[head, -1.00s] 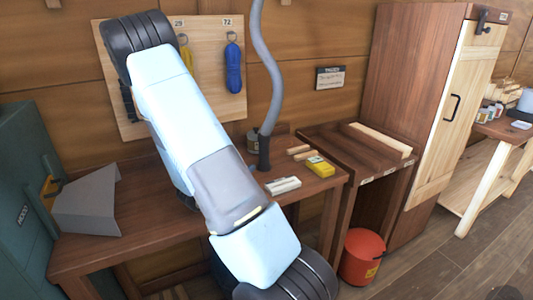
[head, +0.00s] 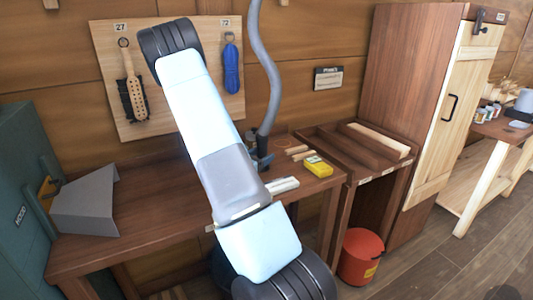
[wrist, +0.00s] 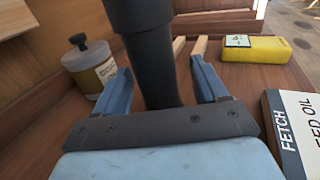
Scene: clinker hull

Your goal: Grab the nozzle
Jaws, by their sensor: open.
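The nozzle (head: 263,144) is the dark, upright end of the grey hose hanging over the workbench. In the wrist view the dark nozzle (wrist: 157,60) stands between the two blue fingers of my gripper (wrist: 162,78). The fingers are open, one on each side, with visible gaps between them and the nozzle. The nozzle's lower end is hidden behind the gripper's dark front bar. In the head view my arm hides most of the gripper.
A labelled jar (wrist: 90,65) stands just left of the left finger. A yellow box (head: 318,166) and wooden strips (head: 298,151) lie to the right. A white box lettered "FETCH" (wrist: 290,130) is close on the right in the wrist view. A grey sloped piece (head: 88,202) stands far left.

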